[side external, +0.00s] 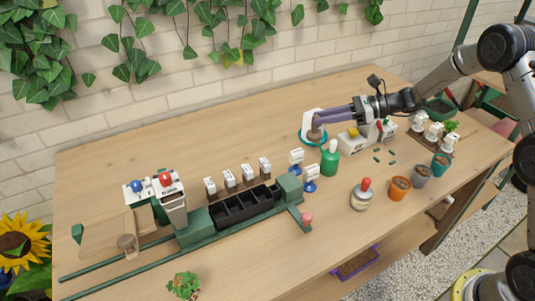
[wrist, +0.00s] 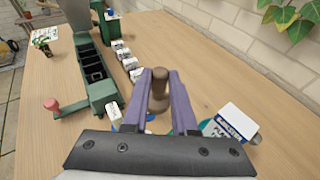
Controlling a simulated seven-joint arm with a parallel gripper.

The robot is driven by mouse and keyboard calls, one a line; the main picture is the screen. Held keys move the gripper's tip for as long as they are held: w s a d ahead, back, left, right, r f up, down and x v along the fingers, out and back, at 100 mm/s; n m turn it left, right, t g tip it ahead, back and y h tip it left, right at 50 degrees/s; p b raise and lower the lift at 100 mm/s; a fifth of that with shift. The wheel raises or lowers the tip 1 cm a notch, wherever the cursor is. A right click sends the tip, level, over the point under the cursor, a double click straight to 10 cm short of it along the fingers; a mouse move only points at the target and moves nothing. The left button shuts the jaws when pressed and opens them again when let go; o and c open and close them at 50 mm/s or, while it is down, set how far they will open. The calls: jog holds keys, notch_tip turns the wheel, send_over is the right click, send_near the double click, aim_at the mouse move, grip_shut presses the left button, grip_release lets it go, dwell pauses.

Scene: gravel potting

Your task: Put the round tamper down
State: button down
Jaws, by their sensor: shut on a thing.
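My gripper (wrist: 158,98) has purple fingers and is shut on the round tamper (wrist: 157,88), a brown wooden piece with a rounded head and a narrower neck. In the side external view my gripper (side external: 324,117) reaches in from the right, and the tamper (side external: 314,132) hangs at its fingertips. The tamper is over or just in front of a white thing with a teal ring around its base (side external: 303,137). I cannot tell whether its lower end touches anything.
A green bottle (side external: 330,160) and small blue-based white stands (side external: 310,180) are close in front of my gripper. A black tray row (side external: 243,210) in a green frame lies to the left.

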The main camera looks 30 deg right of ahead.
jog(key=s+a+r+n+g+y, duration=0.1)
jog(key=s+a+n+g, duration=0.1)
jog(key=a, duration=0.6)
jog(key=shift+w+a+f, duration=0.4)
jog(key=shift+w+f, duration=1.65)
jog(key=shift+w, duration=0.25)
jog(key=shift+w+a+f, duration=0.4)
jog(key=shift+w+f, duration=1.7)
jog(key=shift+w, duration=0.15)
jog(key=shift+w+a+f, duration=0.4)
jog(key=shift+w+f, duration=1.65)
jog(key=shift+w, duration=0.25)
jog(key=shift+f, duration=0.2)
jog(key=c, duration=0.7)
grip_release()
